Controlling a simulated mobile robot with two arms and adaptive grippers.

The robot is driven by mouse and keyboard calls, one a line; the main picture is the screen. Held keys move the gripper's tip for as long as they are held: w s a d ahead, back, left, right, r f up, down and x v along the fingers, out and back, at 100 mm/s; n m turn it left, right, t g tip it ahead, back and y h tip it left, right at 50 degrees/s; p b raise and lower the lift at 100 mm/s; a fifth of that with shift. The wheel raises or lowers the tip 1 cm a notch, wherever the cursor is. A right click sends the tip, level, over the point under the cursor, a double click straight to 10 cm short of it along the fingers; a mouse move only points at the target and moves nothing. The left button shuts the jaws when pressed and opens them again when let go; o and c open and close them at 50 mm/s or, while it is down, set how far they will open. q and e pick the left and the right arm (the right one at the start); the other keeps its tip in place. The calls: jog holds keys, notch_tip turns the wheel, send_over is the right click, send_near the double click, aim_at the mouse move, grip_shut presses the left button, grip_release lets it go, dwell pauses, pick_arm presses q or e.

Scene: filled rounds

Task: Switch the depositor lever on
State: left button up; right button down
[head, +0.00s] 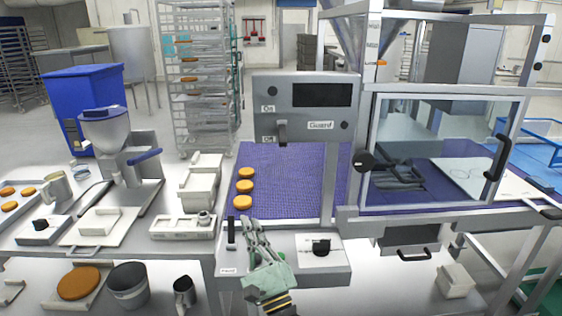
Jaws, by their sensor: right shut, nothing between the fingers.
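A grey control panel (303,108) stands upright over the purple belt, with an "On" label (268,108) above an "Off" label (267,139). A dark lever (282,133) on it hangs down at the level of the "Off" label. My right gripper (251,222) is shut and empty. It is below the panel, in front of the belt and over the grey front console, apart from the lever. My left gripper is not in view.
Three orange rounds (245,187) lie on the purple belt (290,170). A clear guard window (440,135) closes the right side. A small black lever (231,234) and black knob (321,247) sit on the front console. A small hopper machine (107,130) stands left.

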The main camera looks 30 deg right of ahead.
aim_at(282, 133)
jog(key=s+d+r+m+g+h, duration=0.1)
jog(key=s+d+r+m+h, duration=0.1)
jog(key=d+m+h, duration=0.5)
jog(key=r+m+h, duration=0.1)
jog(key=m+h, duration=0.2)
jog(key=m, duration=0.2)
jog(key=shift+d+r+g+h, duration=0.25)
jog(key=shift+d+g+h, duration=0.05)
jog(key=shift+h, duration=0.1)
jog(key=w+d+r+p, duration=0.1)
jog(key=w+r+p, duration=0.1)
jog(key=r, duration=0.3)
jog(key=w+d+r+p, duration=0.1)
jog(key=w+r+p, duration=0.1)
jog(key=r+p, duration=0.3)
jog(key=shift+d+r, duration=0.25)
jog(key=shift+d, duration=0.05)
jog(key=shift+w+f, duration=0.1)
jog(key=shift+w, duration=0.05)
jog(key=shift+p, duration=0.3)
